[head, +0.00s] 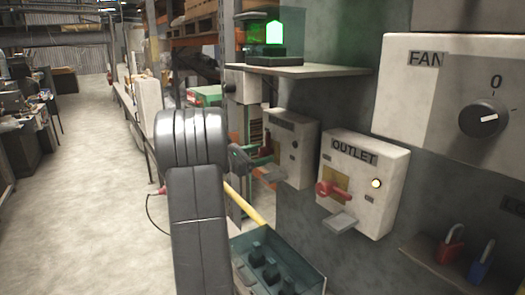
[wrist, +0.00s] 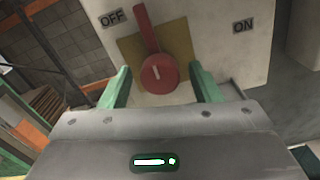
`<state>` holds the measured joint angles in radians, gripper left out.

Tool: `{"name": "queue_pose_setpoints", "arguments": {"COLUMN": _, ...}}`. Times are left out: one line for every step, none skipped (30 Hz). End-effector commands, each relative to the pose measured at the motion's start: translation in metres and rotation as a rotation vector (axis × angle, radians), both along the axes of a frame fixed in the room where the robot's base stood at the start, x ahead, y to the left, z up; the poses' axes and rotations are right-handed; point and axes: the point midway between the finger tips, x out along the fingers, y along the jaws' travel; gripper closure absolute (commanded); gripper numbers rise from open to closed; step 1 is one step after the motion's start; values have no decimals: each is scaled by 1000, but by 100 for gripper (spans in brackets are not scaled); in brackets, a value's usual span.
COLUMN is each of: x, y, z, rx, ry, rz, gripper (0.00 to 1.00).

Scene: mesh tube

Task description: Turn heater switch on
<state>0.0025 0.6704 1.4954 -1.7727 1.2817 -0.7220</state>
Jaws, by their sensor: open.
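In the wrist view a red rotary switch (wrist: 159,74) sits on a yellowish plate (wrist: 182,45) on a pale box (wrist: 220,18). Its handle points up and slightly left, nearer the OFF label (wrist: 111,18) than the ON label (wrist: 243,26). My gripper (wrist: 160,82) is open, with one green finger on each side of the switch's round hub. I cannot tell whether either finger touches it. In the head view my gripper (head: 266,162) is at the front of a pale box (head: 300,150) left of the OUTLET box. That box's label is too small to read, and its switch is mostly hidden.
The OUTLET box (head: 370,165) has a red switch (head: 333,190) and a lit lamp. A FAN panel (head: 440,90) with a black knob is at upper right. A shelf (head: 300,69) with a green light is above. A blue bin (head: 285,255) stands below. Open floor lies left.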

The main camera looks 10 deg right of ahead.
Motion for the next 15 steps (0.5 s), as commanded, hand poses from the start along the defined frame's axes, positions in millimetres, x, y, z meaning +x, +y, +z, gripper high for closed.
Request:
{"name": "queue_pose_setpoints", "arguments": {"x": 1, "y": -5, "z": 1, "rx": 0, "ry": 0, "rz": -2, "gripper": 43}}
{"name": "queue_pose_setpoints", "arguments": {"x": 2, "y": -7, "z": 1, "rx": 0, "ry": 0, "rz": -2, "gripper": 43}}
{"name": "queue_pose_setpoints", "arguments": {"x": 3, "y": -9, "z": 1, "rx": -1, "ry": 0, "rz": -1, "gripper": 43}}
{"name": "queue_pose_setpoints", "arguments": {"x": 4, "y": -11, "z": 1, "rx": -1, "ry": 0, "rz": -1, "gripper": 43}}
{"name": "queue_pose_setpoints", "arguments": {"x": 4, "y": -11, "z": 1, "rx": -1, "ry": 0, "rz": 0, "gripper": 43}}
{"name": "queue_pose_setpoints", "arguments": {"x": 4, "y": -12, "z": 0, "rx": -1, "ry": 0, "rz": 0, "gripper": 43}}
{"name": "queue_pose_setpoints", "arguments": {"x": 5, "y": -13, "z": 0, "rx": -1, "ry": 0, "rz": 0, "gripper": 43}}
{"name": "queue_pose_setpoints", "arguments": {"x": 5, "y": -13, "z": 0, "rx": -1, "ry": 0, "rz": 0, "gripper": 43}}
{"name": "queue_pose_setpoints", "arguments": {"x": 5, "y": -13, "z": 0, "rx": -1, "ry": 0, "rz": 0, "gripper": 43}}
{"name": "queue_pose_setpoints", "arguments": {"x": 5, "y": -13, "z": 0, "rx": -1, "ry": 0, "rz": 0, "gripper": 43}}
{"name": "queue_pose_setpoints", "arguments": {"x": 5, "y": -13, "z": 0, "rx": -1, "ry": 0, "rz": 0, "gripper": 43}}
{"name": "queue_pose_setpoints", "arguments": {"x": 5, "y": -13, "z": 0, "rx": -1, "ry": 0, "rz": 0, "gripper": 43}}
{"name": "queue_pose_setpoints", "arguments": {"x": 5, "y": -13, "z": 0, "rx": -1, "ry": 0, "rz": 0, "gripper": 43}}
{"name": "queue_pose_setpoints", "arguments": {"x": 5, "y": -13, "z": 0, "rx": -1, "ry": 0, "rz": 0, "gripper": 45}}
{"name": "queue_pose_setpoints", "arguments": {"x": 5, "y": -13, "z": 0, "rx": -1, "ry": 0, "rz": 0, "gripper": 53}}
